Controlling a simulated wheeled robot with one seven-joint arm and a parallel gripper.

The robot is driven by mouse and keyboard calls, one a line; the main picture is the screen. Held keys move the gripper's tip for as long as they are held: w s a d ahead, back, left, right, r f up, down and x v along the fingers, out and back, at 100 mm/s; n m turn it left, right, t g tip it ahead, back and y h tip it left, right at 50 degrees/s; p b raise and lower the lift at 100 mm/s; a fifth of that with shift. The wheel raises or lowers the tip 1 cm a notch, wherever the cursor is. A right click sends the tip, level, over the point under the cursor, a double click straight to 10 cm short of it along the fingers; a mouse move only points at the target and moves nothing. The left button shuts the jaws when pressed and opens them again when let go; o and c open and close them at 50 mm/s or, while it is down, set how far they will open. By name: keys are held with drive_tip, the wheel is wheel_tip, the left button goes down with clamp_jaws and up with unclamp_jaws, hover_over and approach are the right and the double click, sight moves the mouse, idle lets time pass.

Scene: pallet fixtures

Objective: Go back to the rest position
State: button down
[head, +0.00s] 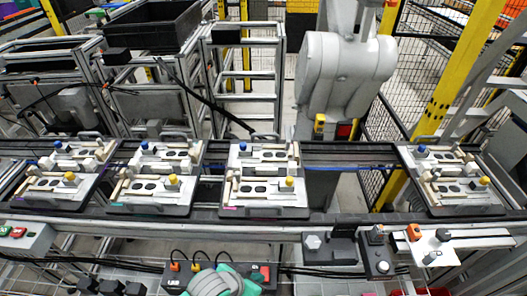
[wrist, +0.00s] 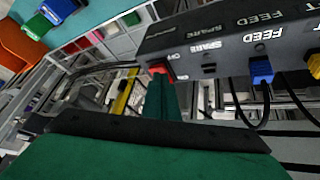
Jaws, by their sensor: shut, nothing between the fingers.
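My gripper (wrist: 160,98) shows in the wrist view as green fingers with a dark edge, shut and empty. In the head view, a rounded grey and teal part of my arm (head: 215,284) is at the bottom edge, in front of the control box (head: 174,278); the fingertips cannot be made out there. In the wrist view, the dark control box (wrist: 225,45) is just beyond the fingers, its lettering upside down. It has a red button (wrist: 160,70), a blue plug (wrist: 261,72) and a yellow plug (wrist: 314,65). I cannot tell whether the fingers touch it.
Several pallet fixtures with blue and yellow knobs stand on the conveyor (head: 330,226), including a middle one (head: 264,208) and a right one (head: 462,207). A grey arm (head: 345,70) stands behind. A black bin (head: 153,30) is at back left. A switch box (head: 23,238) is at left.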

drive_tip(key=t, duration=0.1)
drive_tip(key=a+t, duration=0.1)
drive_tip(key=shift+s+r+t+h, duration=0.1)
drive_tip(key=shift+s+t+h, duration=0.05)
drive_tip(key=shift+t+h, duration=0.15)
drive_tip(key=shift+a+r+t, duration=0.3)
drive_tip(key=shift+r+t, duration=0.2)
drive_tip(key=shift+t, duration=0.4)
drive_tip(key=s+a+n+t+y, duration=0.2)
drive_tip(key=s+a+n+t, duration=0.1)
drive_tip(key=s, duration=1)
drive_tip(key=s+d+r+n+t+y, duration=0.3)
drive_tip(key=s+d+r, duration=0.3)
drive_tip(key=s+d, duration=0.1)
drive_tip(key=shift+s, duration=0.35)
drive_tip(key=shift+w, duration=0.2)
